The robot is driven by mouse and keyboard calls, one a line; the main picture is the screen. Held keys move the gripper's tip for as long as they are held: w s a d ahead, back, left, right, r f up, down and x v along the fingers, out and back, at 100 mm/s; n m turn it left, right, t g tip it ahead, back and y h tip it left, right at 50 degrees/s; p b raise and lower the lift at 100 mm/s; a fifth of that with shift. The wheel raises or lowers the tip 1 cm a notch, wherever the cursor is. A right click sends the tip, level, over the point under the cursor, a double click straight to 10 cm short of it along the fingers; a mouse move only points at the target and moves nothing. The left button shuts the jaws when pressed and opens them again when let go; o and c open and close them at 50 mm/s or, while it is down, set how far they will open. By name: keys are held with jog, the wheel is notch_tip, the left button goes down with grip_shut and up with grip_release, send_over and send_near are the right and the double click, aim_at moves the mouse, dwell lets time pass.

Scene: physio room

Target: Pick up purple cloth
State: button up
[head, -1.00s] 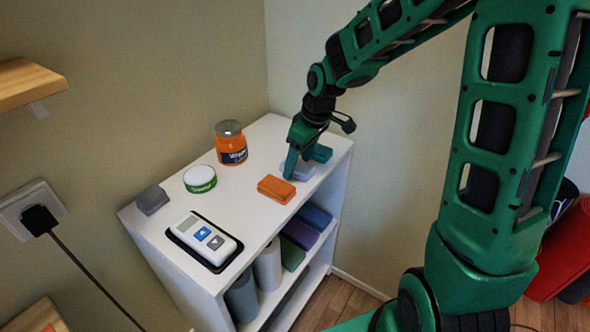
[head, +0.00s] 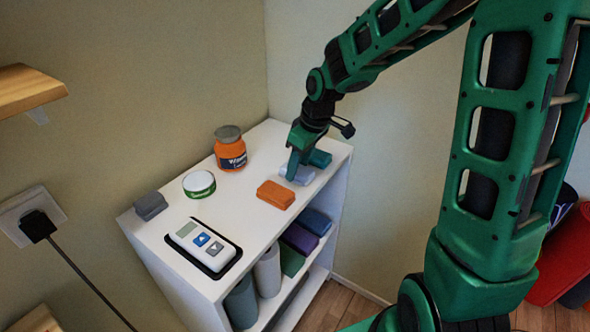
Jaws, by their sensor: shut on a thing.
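A purple folded cloth (head: 299,238) lies on the shelf below the top, between a green one (head: 291,259) and a blue one (head: 314,221). My gripper (head: 291,174) is above it, at the right part of the white shelf top (head: 238,192). Its fingers point down and are shut on a pale, whitish folded cloth (head: 303,175), partly hidden by the fingers. Whether the pale cloth is lifted off the surface cannot be told. The far finger is hidden.
An orange cloth (head: 275,194) is just left of my gripper, and a teal cloth (head: 320,158) just behind it. An orange jar (head: 230,153), green-white tin (head: 199,184), grey cloth (head: 150,205) and white device (head: 203,245) stand farther left. Walls close in behind.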

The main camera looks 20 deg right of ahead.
notch_tip(320, 180, up, 4)
jog(key=shift+r, duration=0.1)
jog(key=s+a+r, duration=0.6)
jog(key=a+r, duration=0.1)
jog(key=a, duration=0.3)
jog(key=o, duration=0.5)
jog(key=shift+c, duration=1.4)
jog(key=shift+w, duration=0.1)
